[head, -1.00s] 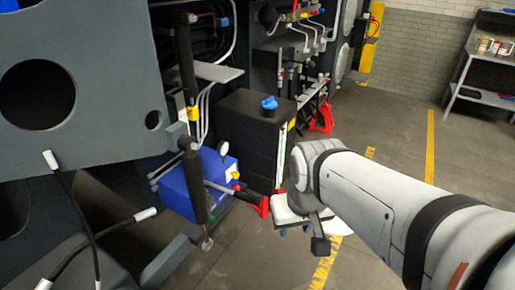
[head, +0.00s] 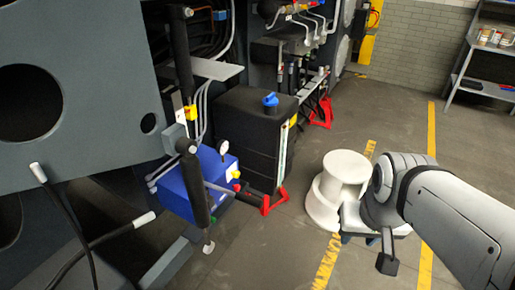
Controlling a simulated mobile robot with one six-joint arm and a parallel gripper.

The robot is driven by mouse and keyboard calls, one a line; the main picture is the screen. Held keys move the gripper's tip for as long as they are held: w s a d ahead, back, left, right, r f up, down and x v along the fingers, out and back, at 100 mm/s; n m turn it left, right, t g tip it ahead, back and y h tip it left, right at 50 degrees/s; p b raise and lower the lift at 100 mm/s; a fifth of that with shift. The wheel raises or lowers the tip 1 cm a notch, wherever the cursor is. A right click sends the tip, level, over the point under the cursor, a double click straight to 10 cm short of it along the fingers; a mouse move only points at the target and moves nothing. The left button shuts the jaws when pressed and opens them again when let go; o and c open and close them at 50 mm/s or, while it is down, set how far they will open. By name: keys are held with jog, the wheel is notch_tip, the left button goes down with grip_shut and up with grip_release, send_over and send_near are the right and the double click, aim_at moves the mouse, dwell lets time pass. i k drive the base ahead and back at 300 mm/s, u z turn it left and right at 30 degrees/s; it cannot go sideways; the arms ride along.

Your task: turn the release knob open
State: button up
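No part is clearly identifiable as the release knob. My gripper (head: 372,240) is at the lower right, at the end of my white arm, well right of the blue unit and touching nothing on the chassis. Its fingers are seen poorly from behind, so I cannot tell their opening.
A black tank (head: 250,135) with a blue cap (head: 270,100) stands beside the blue unit. A red bracket (head: 275,201) juts near the floor. A white spool-shaped form (head: 338,185) shows beside my wrist. A grey plate (head: 85,100) and dark hoses fill the left.

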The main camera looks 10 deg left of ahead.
aim_at(237, 188)
jog(key=u, duration=0.05)
jog(key=i, duration=1)
jog(key=z, duration=0.05)
